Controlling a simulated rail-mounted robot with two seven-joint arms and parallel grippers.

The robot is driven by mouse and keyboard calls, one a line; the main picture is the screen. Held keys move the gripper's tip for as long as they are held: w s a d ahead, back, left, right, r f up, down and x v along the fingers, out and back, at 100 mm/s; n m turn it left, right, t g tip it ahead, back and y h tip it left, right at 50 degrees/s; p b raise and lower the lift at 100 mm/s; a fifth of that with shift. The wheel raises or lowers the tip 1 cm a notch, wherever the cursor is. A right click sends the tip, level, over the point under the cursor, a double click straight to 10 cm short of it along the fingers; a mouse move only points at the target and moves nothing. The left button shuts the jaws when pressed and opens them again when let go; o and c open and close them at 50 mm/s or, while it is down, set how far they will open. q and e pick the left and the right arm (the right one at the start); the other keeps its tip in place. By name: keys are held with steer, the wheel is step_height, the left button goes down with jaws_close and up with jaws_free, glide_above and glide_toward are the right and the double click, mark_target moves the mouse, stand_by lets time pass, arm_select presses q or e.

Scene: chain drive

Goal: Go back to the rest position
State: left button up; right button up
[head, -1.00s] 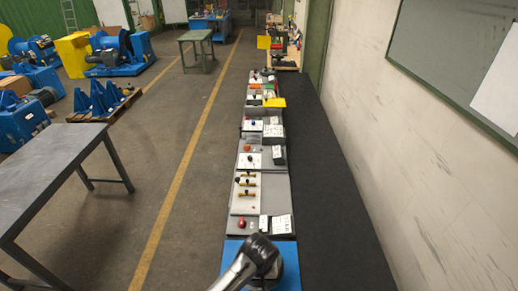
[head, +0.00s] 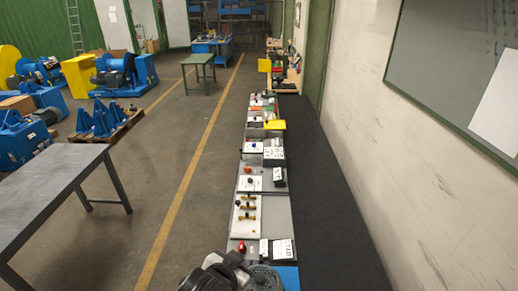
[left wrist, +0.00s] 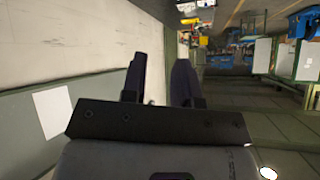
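My left gripper (left wrist: 161,75) shows in the left wrist view with its two dark fingers apart and nothing between them. It points along the room, with the pale wall to the left of the picture. In the head view, dark rounded parts of my own arm (head: 212,274) show at the bottom edge, over the near end of the row of boards. I cannot make out any fingertips there. My right gripper is not seen in either view.
A long row of boards with knobs and fittings (head: 246,215) lies on a black bench top (head: 330,215) along the wall. A grey table (head: 45,190) stands at the left. The floor between, with a yellow line (head: 190,165), is clear.

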arm_select(q)
steer(key=s+a+f+n+y, duration=0.2)
steer(key=s+a+f+n, duration=0.35)
steer(key=s+a, duration=0.75)
steer(key=s+a+f+g, duration=0.2)
steer(key=s+f+g, duration=0.1)
steer(key=s+f, duration=0.4)
steer(key=s+a+f+g+y+p, duration=0.1)
steer(key=s+f+g, duration=0.2)
steer(key=s+f, duration=0.4)
steer(key=s+m, duration=0.1)
steer(key=s, duration=0.3)
steer(key=shift+a+f, duration=0.25)
steer(key=shift+a, duration=0.1)
steer(key=shift+s, duration=0.1)
